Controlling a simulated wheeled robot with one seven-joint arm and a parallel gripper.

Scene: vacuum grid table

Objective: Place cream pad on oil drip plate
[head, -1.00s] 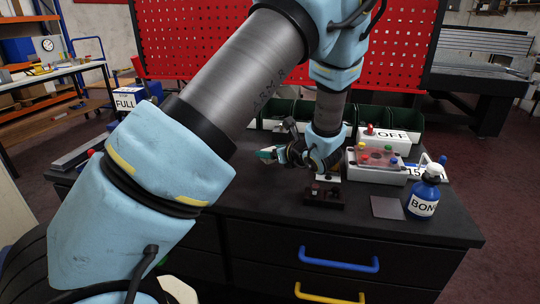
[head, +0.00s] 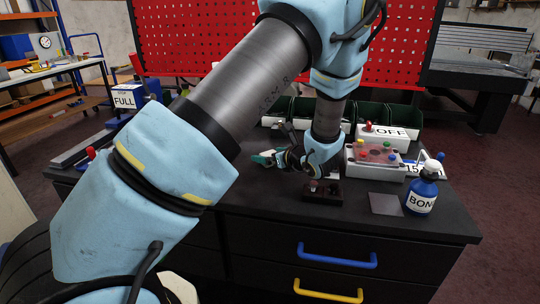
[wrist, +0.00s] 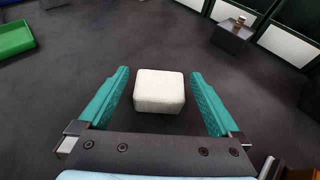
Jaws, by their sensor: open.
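The cream pad (wrist: 159,91) is a rounded off-white block lying on the dark tabletop in the wrist view. My gripper (wrist: 160,74) is open, with one teal finger on each side of the pad and visible gaps between. In the head view my gripper (head: 263,158) is low over the middle of the table, and the pad cannot be made out there. A flat grey-brown square plate (head: 385,204), which looks like the oil drip plate, lies bare near the front right of the table.
A blue labelled bottle (head: 421,194) stands right of the plate. A white box with coloured knobs (head: 375,165) is behind it. A dark block (head: 322,191) sits in front of my wrist. Green bins line the back. A green tray (wrist: 14,38) shows at the wrist view's upper left.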

